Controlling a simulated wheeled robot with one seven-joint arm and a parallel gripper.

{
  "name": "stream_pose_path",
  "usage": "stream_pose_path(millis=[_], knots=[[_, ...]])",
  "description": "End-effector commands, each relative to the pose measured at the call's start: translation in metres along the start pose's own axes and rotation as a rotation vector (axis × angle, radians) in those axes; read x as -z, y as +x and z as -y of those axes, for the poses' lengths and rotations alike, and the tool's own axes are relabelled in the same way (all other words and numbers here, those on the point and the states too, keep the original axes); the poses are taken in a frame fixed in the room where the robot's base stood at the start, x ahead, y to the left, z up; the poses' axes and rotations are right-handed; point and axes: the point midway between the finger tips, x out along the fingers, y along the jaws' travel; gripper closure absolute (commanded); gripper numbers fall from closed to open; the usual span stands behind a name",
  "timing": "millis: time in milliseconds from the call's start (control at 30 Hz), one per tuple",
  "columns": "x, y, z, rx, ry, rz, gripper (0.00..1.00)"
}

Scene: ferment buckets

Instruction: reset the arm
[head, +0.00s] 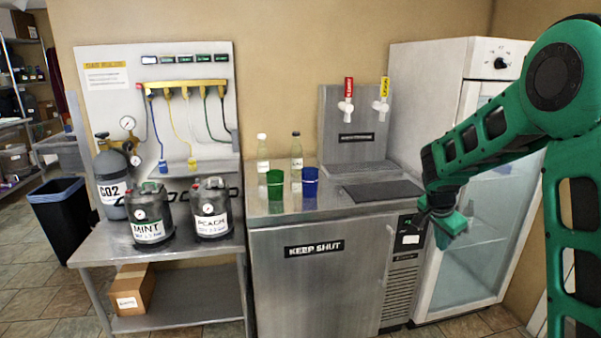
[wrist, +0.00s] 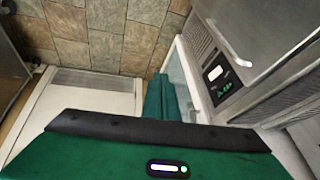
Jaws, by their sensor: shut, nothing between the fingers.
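My green arm reaches in from the right in the head view. My gripper (head: 444,238) hangs at its end, in front of the fridge and the right end of the steel counter. The gripper is shut and empty. In the wrist view its green fingers (wrist: 164,98) show as one narrow piece beyond the dark-edged green body. The gripper appears apart from the counter and fridge, though its exact distance from them is hard to tell.
A steel counter (head: 316,282) holds a green cup (head: 275,186), a blue cup (head: 310,184), two bottles and a tap tower (head: 350,130). A glass-door fridge (head: 480,220) stands right. Mint (head: 150,215) and peach (head: 211,210) kegs stand on the left table.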

Motion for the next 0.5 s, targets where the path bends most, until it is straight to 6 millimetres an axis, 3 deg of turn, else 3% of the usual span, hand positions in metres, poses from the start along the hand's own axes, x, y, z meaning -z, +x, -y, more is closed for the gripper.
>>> stream_pose_path(millis=[33,233,500], knots=[[0.007,-0.013,-0.022,-0.014,-0.023,0.016,1.00],[0.015,-0.056,-0.110,-0.069,-0.155,0.105,1.00],[-0.006,-0.107,-0.225,-0.093,-0.341,0.250,1.00]])
